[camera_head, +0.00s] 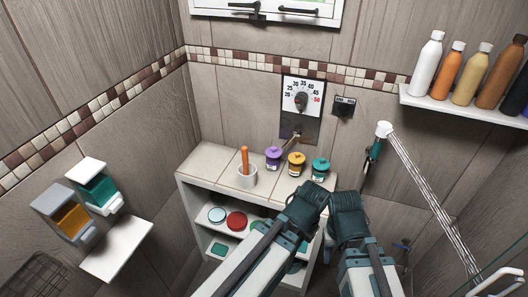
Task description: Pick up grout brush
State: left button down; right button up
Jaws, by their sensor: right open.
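An orange handle (245,158), which looks like the grout brush, stands nearly upright in a white cup (247,178) on the tiled shelf top; its lower end is hidden in the cup. My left gripper (316,192) is right of the cup, in front of the shelf's right part; whether its jaws are apart cannot be made out. My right gripper (347,200) is beside it, farther right, open, with nothing seen in it. Both are clear of the handle.
Purple (273,155), yellow (296,162) and teal (320,166) jars stand right of the cup. Round containers, one red (237,220), sit on the shelf below. Dispensers (98,185) hang left. Bottles line a ledge (465,112) at right, above a running shower head (383,130).

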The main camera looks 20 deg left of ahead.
aim_at(245, 150)
jog(key=i, duration=0.8)
jog(key=u, duration=1.65)
